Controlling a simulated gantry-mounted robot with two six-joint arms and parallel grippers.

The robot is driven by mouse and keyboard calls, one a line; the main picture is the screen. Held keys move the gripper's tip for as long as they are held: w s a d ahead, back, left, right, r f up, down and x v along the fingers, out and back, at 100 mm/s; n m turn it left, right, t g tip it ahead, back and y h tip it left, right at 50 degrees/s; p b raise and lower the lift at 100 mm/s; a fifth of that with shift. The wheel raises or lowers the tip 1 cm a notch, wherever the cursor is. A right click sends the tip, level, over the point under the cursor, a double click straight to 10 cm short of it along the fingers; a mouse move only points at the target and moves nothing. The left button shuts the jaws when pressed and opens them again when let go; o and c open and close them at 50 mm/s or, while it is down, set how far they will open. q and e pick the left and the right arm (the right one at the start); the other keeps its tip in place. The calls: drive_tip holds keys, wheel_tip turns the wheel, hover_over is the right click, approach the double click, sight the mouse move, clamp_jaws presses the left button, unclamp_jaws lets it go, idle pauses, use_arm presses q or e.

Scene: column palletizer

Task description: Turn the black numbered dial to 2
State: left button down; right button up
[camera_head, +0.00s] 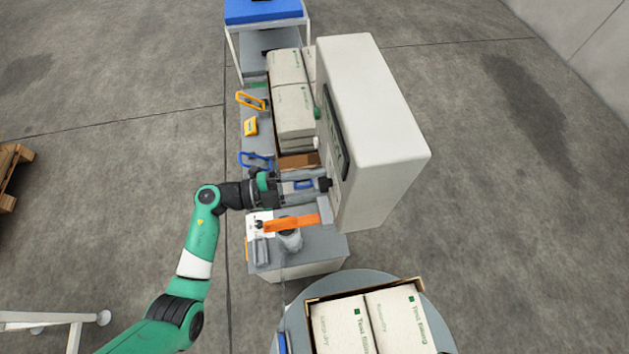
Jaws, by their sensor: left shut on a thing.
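My left gripper (318,186) reaches right from the green arm to the front of the white cabinet (372,100). Its fingers are shut on the small black dial (325,184) on the cabinet's panel side. The dial's numbers and pointer are too small and too steeply angled to read. My right gripper is not in view.
White cartons (293,108) stand on the grey bench behind my gripper. An orange-handled tool (291,223) lies close in front of it. A yellow block (250,126) lies on the bench's left. An open box of white packs (368,320) sits on the round table at the bottom.

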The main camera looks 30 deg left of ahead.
use_arm(q)
drive_tip(key=shift+m, duration=0.4)
drive_tip(key=shift+c, duration=1.6)
unclamp_jaws()
drive_tip(key=v, duration=1.1)
drive_tip(key=shift+s+a, duration=0.2)
drive_tip(key=shift+a, duration=0.05)
